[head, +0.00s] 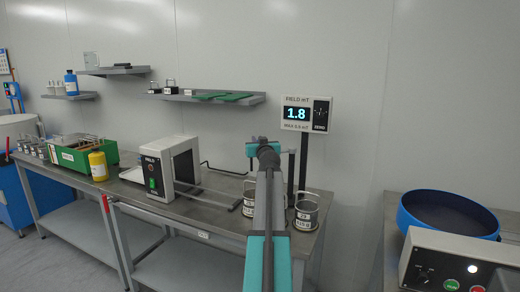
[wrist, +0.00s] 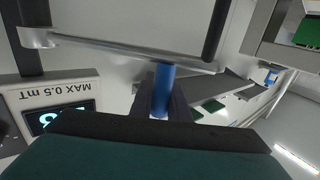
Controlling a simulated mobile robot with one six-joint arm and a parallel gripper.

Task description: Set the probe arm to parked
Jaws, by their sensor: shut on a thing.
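The probe arm is a pale metal bar (wrist: 120,51) crossing the upper part of the wrist view, with a round metal clamp (wrist: 38,38) at its left end, by a dark post. A blue cylindrical handle (wrist: 162,88) sticks out from the bar. My gripper (wrist: 163,104) is shut on this handle, one dark finger on each side. In the head view my own arm hides the gripper and handle. The field meter (head: 307,113) on its black post reads 1.8; it shows upside down in the wrist view (wrist: 55,112).
The bench holds a white demagnetiser-like box (head: 160,172) with rails, two metal cups (head: 305,215) near the post, a green crate (head: 72,160) and a yellow bottle (head: 97,166). A bent black rod (head: 225,172) lies behind. Shelves (head: 210,97) hang above. A blue-rimmed bowl (head: 410,222) stands right.

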